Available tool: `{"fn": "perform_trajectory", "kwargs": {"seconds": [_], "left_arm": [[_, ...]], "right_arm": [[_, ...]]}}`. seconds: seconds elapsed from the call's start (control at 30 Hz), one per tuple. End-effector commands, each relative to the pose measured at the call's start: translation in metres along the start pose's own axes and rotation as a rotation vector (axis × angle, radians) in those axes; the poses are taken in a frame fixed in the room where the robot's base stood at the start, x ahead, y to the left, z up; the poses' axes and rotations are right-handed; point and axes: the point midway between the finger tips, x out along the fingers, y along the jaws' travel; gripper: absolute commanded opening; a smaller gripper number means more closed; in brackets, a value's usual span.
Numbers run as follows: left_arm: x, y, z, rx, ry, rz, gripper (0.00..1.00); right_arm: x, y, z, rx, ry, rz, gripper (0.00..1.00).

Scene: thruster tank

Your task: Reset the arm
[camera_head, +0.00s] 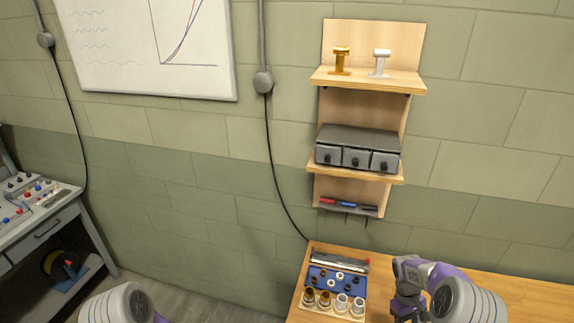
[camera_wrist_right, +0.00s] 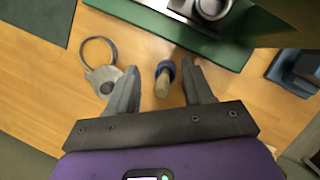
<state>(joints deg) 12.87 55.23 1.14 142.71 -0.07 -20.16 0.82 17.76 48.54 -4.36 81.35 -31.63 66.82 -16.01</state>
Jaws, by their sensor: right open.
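My right arm reaches over the wooden table at the lower right of the head view, with its dark gripper (camera_head: 408,300) near the table's left part. In the right wrist view the right gripper (camera_wrist_right: 162,78) is open, its two dark fingers apart. A small peg-like piece with a blue collar and tan shaft (camera_wrist_right: 163,80) shows between the fingers; I cannot tell how far below them it is. Only a white rounded part of my left arm shows at the lower left of the head view; my left gripper is out of view.
A tray of bottles and caps (camera_head: 333,290) stands left of the right gripper. A wall shelf (camera_head: 368,82) holds two stands and a drawer box (camera_head: 357,150). A workbench (camera_head: 40,225) stands left.

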Motion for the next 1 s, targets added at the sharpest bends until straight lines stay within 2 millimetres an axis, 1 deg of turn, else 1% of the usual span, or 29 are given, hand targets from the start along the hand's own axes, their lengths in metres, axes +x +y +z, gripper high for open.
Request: {"fn": "perform_trajectory", "kwargs": {"seconds": [0.03,0.17,0.57,0.67,0.93,0.97,1.0], "left_arm": [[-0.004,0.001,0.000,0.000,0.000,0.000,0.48],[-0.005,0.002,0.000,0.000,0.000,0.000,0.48],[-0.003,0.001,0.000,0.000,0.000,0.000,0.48],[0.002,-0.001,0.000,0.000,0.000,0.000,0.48],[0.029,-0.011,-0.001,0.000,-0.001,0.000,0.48],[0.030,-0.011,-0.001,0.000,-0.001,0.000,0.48],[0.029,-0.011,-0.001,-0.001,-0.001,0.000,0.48]], "right_arm": [[-0.005,0.000,0.002,0.000,-0.001,0.000,0.52],[-0.009,0.000,0.004,-0.001,-0.001,0.000,0.52],[-0.006,0.000,0.003,-0.001,-0.001,0.000,0.52],[0.002,0.000,0.000,0.000,-0.002,-0.001,0.52],[0.038,0.000,-0.016,0.000,-0.002,0.000,0.52],[0.034,0.000,-0.017,0.000,0.002,0.002,0.52],[0.020,0.000,-0.017,0.000,0.004,0.004,0.52]]}}
